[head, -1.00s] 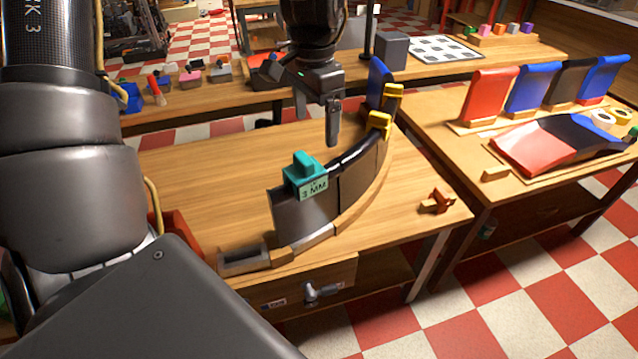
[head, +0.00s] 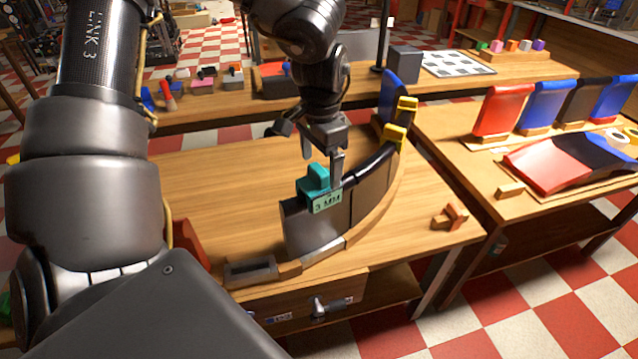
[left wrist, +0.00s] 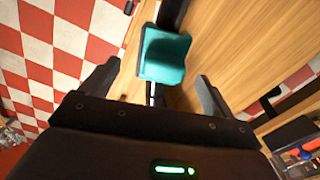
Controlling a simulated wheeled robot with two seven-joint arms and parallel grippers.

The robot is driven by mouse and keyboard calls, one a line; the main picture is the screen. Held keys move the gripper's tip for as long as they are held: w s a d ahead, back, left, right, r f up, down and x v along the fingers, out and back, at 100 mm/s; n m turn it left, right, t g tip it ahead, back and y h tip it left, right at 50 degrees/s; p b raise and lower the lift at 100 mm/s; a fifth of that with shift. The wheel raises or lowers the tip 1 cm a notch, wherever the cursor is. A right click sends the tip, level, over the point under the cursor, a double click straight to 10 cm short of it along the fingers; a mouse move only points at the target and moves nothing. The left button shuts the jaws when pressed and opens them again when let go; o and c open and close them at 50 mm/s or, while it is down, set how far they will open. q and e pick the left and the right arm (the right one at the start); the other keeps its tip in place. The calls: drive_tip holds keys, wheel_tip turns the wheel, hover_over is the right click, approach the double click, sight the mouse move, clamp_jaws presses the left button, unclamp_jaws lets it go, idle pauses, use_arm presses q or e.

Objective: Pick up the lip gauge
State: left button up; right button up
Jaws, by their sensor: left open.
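The lip gauge is a teal block (head: 317,180) with a pale tag reading "3 MM", sitting on the top edge of a dark curved panel (head: 315,228). My left gripper (head: 322,168) is open right at the gauge, with one finger in front of the gauge's right side in the head view. In the left wrist view the gauge (left wrist: 165,55) lies ahead, between and beyond the two spread fingers of my left gripper (left wrist: 158,85). The fingers do not appear closed on it. My right gripper is not in view.
The curved panel stands in a wooden base on the table (head: 220,190). Yellow clamps (head: 397,132) and a blue panel (head: 390,92) stand farther along the curve. A small orange-brown wooden piece (head: 450,216) lies to the right. A red bin (head: 188,245) sits at the left.

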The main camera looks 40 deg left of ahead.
use_arm(q)
wheel_tip(320, 180, down, 4)
drive_tip(key=shift+a+r+p, duration=0.1)
drive_tip(key=shift+a+p, duration=0.05)
drive_tip(key=shift+p, duration=0.4)
drive_tip(key=shift+f, duration=0.35)
drive_tip(key=c, duration=1.2)
drive_tip(key=shift+r, duration=0.55)
wheel_tip(320, 180, up, 16)
drive_tip(key=b, duration=0.1)
wheel_tip(320, 180, up, 6)
drive_tip(key=p, duration=0.4)
hover_over(319, 169)
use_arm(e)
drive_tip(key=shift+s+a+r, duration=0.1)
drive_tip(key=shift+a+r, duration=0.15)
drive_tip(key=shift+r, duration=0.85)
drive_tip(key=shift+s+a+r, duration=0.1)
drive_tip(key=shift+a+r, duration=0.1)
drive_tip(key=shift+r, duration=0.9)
use_arm(q)
drive_tip(key=shift+f, duration=0.1)
